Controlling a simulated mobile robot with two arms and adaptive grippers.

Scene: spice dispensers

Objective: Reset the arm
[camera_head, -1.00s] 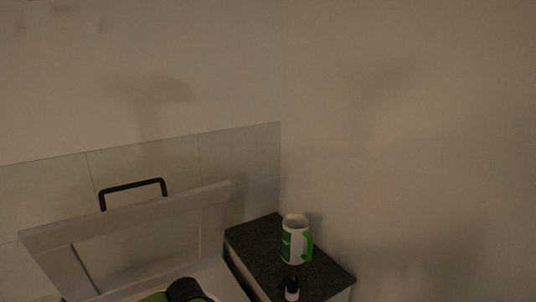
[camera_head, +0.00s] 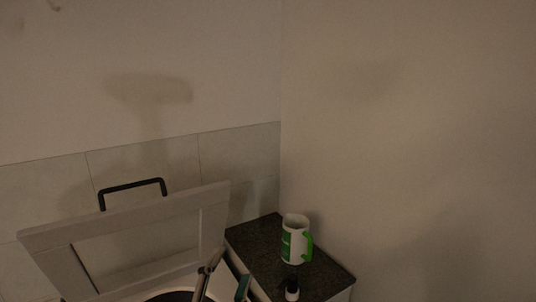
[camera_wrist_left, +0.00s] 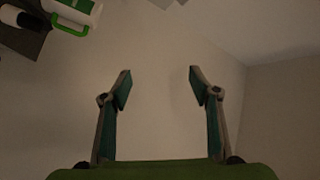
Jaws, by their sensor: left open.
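My left gripper (camera_head: 228,274) shows at the bottom of the head view, in front of the raised pale panel and left of the dark counter. In the left wrist view its two fingers (camera_wrist_left: 160,74) stand wide apart with nothing between them. Behind them is only bare wall. My right gripper is in neither view.
A framed panel with a black handle (camera_head: 133,185) tilts up at the left.

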